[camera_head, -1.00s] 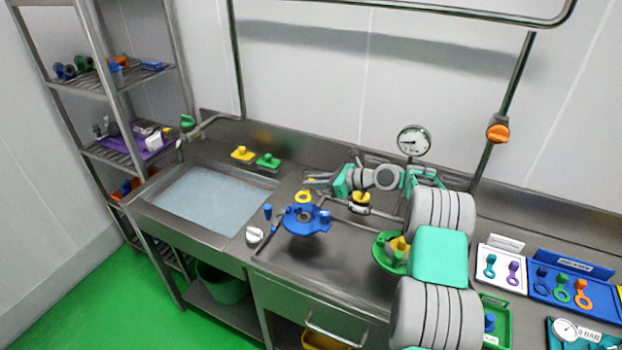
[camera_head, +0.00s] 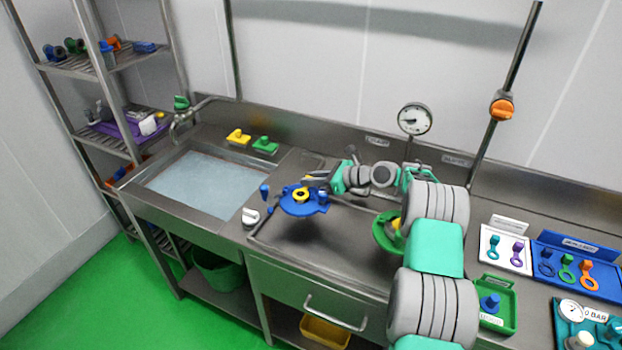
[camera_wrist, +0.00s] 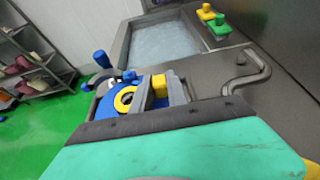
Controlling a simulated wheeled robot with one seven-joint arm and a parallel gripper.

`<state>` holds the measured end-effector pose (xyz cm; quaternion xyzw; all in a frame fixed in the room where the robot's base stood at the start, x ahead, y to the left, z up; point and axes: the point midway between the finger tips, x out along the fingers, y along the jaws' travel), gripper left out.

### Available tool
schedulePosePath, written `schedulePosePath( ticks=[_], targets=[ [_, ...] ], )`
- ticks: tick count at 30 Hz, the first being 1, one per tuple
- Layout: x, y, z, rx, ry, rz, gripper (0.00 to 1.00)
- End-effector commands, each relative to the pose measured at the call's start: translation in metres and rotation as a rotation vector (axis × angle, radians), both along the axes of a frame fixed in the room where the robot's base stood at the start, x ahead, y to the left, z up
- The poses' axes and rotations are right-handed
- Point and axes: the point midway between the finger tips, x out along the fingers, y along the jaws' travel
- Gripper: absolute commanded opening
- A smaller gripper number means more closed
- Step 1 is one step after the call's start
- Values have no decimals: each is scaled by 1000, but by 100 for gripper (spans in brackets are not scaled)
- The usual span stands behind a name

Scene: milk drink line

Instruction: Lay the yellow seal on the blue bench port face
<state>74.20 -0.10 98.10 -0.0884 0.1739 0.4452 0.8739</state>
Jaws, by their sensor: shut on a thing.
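The yellow seal is a ring (camera_head: 301,195) with a yellow block-like grip (camera_wrist: 160,85). My gripper (camera_head: 312,182) is shut on that grip, and the ring sticks out beyond the jaws. The blue bench port (camera_head: 318,205) stands at the bench front beside the sink. In the head view the ring appears over the middle of its blue face. In the wrist view the ring (camera_wrist: 125,99) also lies over the blue port (camera_wrist: 104,106). I cannot tell whether the ring touches the face. The ring and jaws hide part of the face.
The water-filled sink (camera_head: 246,211) is to the left. Yellow (camera_head: 238,137) and green (camera_head: 265,145) gripped pieces sit behind it. A green flanged piece (camera_head: 384,236) stands right of the port. A gauge (camera_head: 414,119) rises behind my arm. A blue tray (camera_head: 610,291) lies far right.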

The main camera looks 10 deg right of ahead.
Motion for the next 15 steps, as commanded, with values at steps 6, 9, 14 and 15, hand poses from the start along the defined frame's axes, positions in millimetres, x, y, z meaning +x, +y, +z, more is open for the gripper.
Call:
schedulePosePath(
  ticks=[6, 9, 14, 15],
  targets=[
    [0, 0, -4, 0, 0, 0, 0],
    [0, 0, -6, 0, 0, 0, 0],
    [0, 0, -10, 0, 1, 0, 0],
    [0, 0, -11, 0, 2, 1, 0]
  ],
)
